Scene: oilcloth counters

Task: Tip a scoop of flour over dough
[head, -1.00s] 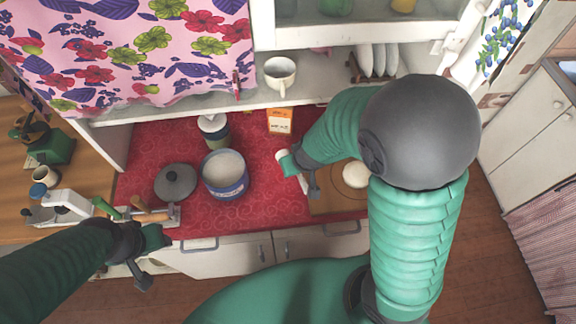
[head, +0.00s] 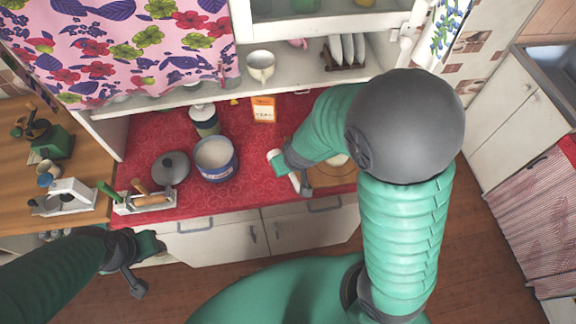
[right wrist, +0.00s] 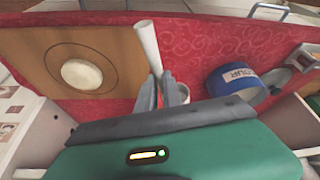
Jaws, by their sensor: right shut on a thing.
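My right gripper (right wrist: 160,92) is shut on a white scoop, whose handle (right wrist: 148,45) sticks out past the fingers in the right wrist view. In the head view the right gripper (head: 284,164) is over the left edge of the wooden board (head: 318,179). The scoop's bowl is mostly hidden behind the fingers, so its contents cannot be told. The pale round dough (right wrist: 82,75) lies on the board, beside the gripper; my arm partly covers it in the head view. The blue flour canister (head: 217,172) stands open, left of the gripper. My left gripper (head: 152,244) hangs before the counter; its fingers are unclear.
A lidded jar (head: 205,122) and an orange carton (head: 263,109) are behind. A shelf with a cup (head: 260,66) overhangs the back.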

